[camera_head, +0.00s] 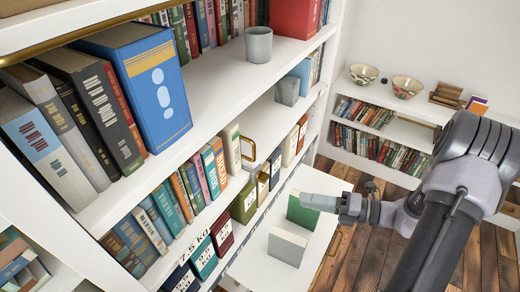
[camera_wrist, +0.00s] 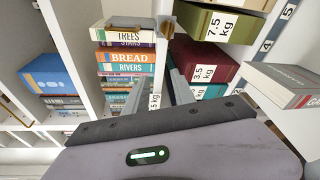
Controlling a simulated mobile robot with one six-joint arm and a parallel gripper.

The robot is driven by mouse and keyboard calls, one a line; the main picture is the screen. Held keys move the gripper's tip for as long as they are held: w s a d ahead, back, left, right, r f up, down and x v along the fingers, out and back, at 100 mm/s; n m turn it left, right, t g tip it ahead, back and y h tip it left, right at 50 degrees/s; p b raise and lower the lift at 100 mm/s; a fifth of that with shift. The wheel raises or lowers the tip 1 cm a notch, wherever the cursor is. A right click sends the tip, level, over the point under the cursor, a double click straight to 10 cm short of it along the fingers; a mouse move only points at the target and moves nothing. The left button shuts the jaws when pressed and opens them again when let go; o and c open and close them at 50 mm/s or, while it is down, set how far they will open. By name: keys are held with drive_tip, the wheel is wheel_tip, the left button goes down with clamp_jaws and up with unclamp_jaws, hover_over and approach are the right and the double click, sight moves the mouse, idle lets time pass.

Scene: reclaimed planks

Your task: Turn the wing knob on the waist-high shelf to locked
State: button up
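My gripper (camera_head: 318,203) reaches left from the arm, over a white surface beside the bookcase. In the wrist view its two grey fingers (camera_wrist: 160,88) stand apart, with shelf and labelled weights visible behind the gap. Nothing is seen held between them. The white bookcase shelf (camera_head: 118,203) carries books and weight-labelled boxes. A brass-coloured fitting (camera_head: 248,149) shows among the books at mid-height; its kind is unclear.
A grey cup (camera_head: 258,44) stands on an upper shelf. Two bowls (camera_head: 406,86) sit on a low bookcase behind. Plank floor (camera_head: 345,260) shows at right.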

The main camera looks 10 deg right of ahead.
drive_tip(key=d+f+m+t+h, duration=0.1)
drive_tip(key=d+f+m+t, duration=0.25)
drive_tip(key=m, duration=0.25)
drive_tip(key=b, duration=0.2)
approach(264, 178)
drive_tip(key=x, duration=0.8)
drive_tip(key=shift+w+f, duration=0.2)
drive_tip(key=shift+f, duration=0.05)
drive_tip(key=shift+t, duration=0.25)
clamp_jaws()
